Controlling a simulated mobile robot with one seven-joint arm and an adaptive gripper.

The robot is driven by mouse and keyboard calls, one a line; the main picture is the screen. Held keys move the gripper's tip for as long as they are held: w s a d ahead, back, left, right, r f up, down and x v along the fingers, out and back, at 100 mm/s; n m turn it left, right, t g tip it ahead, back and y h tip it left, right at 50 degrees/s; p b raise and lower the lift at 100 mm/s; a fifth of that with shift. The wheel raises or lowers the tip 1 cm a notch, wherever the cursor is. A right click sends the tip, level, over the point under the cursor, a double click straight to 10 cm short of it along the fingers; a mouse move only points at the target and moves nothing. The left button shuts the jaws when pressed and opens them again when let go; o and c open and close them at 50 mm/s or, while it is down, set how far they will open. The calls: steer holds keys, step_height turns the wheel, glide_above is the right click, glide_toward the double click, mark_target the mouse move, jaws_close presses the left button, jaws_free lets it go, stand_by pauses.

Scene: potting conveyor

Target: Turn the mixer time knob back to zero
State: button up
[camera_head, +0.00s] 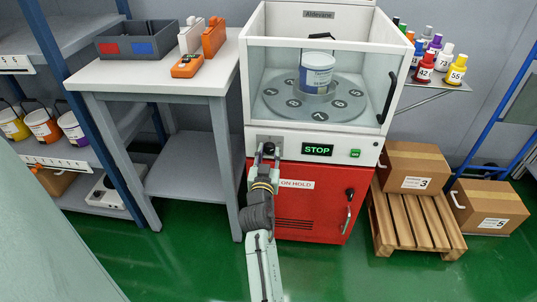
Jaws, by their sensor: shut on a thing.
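The mixer (262,128) stands in the middle, a white cabinet on a red base. Its front panel has a green "STOP" display (317,150) and a small green button (355,153). A black round knob (269,147) shows at the left of this panel. My gripper (268,151) is at the panel, shut on the knob, with my arm coming up from below. The knob's pointer and scale are mostly hidden by my gripper. Inside the clear chamber, a white and blue pail (316,74) sits on a numbered round plate (279,101).
A grey table (160,78) stands left, with a bin (139,41) and orange devices (211,38). Boxes (416,163) and a pallet (417,226) are right. Small bottles (455,70) stand on a shelf. An "ON HOLD" label (297,184) is on the red door. Green floor is clear in front.

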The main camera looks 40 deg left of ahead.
steer(key=shift+c, duration=1)
steer(key=n+p, duration=0.1)
steer(key=n, duration=0.4)
steer(key=shift+w+d+r+p, duration=0.1)
steer(key=shift+p, duration=0.3)
steer(key=n+p, duration=0.2)
steer(key=n, duration=0.4)
steer(key=shift+n+p, duration=0.3)
steer(key=shift+n, duration=0.1)
steer(key=o, duration=1.2)
steer(key=shift+c, duration=0.2)
